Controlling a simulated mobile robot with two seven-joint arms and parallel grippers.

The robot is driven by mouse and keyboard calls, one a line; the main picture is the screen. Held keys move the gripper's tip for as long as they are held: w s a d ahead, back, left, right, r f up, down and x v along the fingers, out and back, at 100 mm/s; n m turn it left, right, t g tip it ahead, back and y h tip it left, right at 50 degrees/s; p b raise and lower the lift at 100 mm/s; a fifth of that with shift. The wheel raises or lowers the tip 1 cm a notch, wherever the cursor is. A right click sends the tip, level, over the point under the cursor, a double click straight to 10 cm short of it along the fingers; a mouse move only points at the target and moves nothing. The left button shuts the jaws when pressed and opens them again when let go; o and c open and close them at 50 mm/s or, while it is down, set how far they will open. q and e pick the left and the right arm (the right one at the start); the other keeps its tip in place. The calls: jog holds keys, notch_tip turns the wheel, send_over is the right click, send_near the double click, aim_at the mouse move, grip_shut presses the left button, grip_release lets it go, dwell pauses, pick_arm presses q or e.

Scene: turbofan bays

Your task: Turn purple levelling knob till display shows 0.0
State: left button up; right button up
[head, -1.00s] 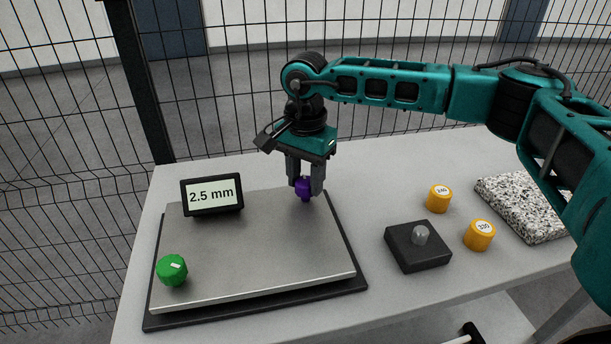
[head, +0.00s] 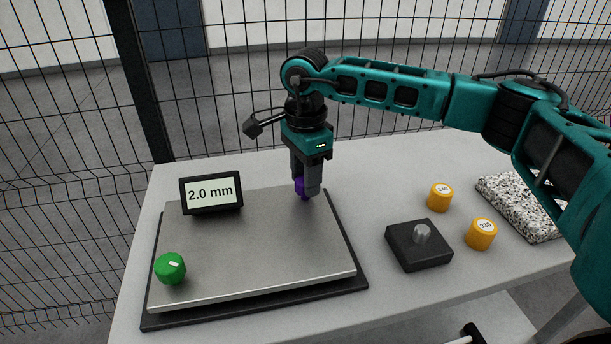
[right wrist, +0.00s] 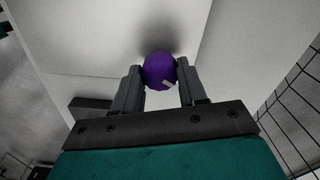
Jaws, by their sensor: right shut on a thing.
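The purple levelling knob (head: 301,188) stands at the back right corner of the grey metal plate (head: 255,250). My right gripper (head: 306,194) points down and is shut on the knob. In the right wrist view the purple knob (right wrist: 160,70), with a pale mark on its lower right side, sits between the two fingers of my right gripper (right wrist: 160,78). The display (head: 211,194) at the back left of the plate reads 2.0 mm. My left gripper is not in view.
A green knob (head: 171,268) with a white mark is at the plate's front left corner. To the right are a black block with a grey knob (head: 420,246), two orange cylinders (head: 440,197) (head: 481,234) and a speckled stone slab (head: 520,210). A wire fence stands behind the table.

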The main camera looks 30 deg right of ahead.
jog(key=m, duration=0.5)
jog(key=shift+m, duration=0.3)
jog(key=m, duration=1.2)
jog(key=shift+m, duration=0.3)
jog(key=m+p, duration=0.1)
jog(key=m, duration=0.4)
jog(key=shift+m, duration=0.4)
jog(key=o, duration=1.1)
jog(key=shift+c, duration=0.2)
